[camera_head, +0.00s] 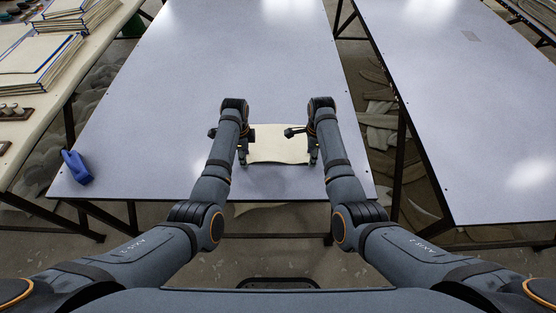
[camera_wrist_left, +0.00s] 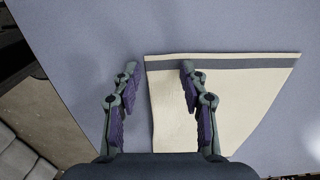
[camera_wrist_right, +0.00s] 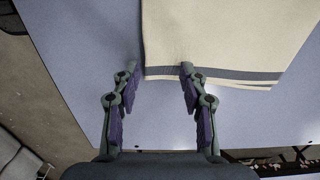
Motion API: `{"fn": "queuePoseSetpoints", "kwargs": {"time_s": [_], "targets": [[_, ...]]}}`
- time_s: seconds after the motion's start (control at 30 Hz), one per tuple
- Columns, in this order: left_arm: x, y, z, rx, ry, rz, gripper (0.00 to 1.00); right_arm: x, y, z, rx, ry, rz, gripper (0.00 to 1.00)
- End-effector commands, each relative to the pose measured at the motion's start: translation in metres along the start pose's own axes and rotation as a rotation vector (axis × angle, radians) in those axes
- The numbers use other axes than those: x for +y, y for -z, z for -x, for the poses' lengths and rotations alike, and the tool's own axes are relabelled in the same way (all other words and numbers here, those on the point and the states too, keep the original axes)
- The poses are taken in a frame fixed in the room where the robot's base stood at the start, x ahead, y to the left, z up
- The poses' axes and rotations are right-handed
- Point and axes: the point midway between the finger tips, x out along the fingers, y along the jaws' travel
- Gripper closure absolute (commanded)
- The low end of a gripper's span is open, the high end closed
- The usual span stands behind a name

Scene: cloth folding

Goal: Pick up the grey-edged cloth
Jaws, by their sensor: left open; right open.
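The cream cloth (camera_head: 278,143) lies on the blue-grey table (camera_head: 230,60) near its front edge, between my two grippers. Its grey band shows in the left wrist view (camera_wrist_left: 240,63) and in the right wrist view (camera_wrist_right: 235,75). My left gripper (camera_wrist_left: 150,78) is open at the cloth's left side, one finger over the cloth and the other over bare table. My right gripper (camera_wrist_right: 158,78) is open at the cloth's other side, one finger at the cloth's edge near the corner and the other over bare table. Whether the fingertips touch the cloth I cannot tell.
A blue object (camera_head: 76,167) stands at the table's front left corner. A side table at the left holds stacked cloths (camera_head: 35,62). Another bare table (camera_head: 470,110) stands at the right across a gap. The table beyond the cloth is clear.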

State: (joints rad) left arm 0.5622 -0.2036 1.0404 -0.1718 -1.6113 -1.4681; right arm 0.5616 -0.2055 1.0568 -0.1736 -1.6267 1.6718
Motion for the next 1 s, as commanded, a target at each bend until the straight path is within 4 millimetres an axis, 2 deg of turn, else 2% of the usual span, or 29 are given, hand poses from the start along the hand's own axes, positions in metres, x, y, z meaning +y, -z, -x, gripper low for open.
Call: {"fn": "queuePoseSetpoints", "kwargs": {"time_s": [0.07, 0.17, 0.43, 1.0], "targets": [[0.0001, -0.0001, -0.0073, 0.0, 0.0, 0.0, 0.57, 0.0001, 0.0001, -0.0073, 0.0, 0.0, 0.0, 0.57], [0.0002, -0.0001, -0.0039, 0.0, -0.001, 0.0, 0.57, 0.0001, 0.0001, -0.0039, 0.0, 0.0, 0.0, 0.57], [0.0006, -0.0001, -0.0043, 0.0, -0.002, 0.0, 0.57, 0.0003, 0.0002, -0.0102, 0.001, -0.002, 0.0, 0.57], [0.0013, -0.0002, -0.0059, -0.001, -0.004, 0.0, 0.95, 0.0019, 0.0002, -0.0124, 0.001, -0.006, 0.001, 0.95]]}}
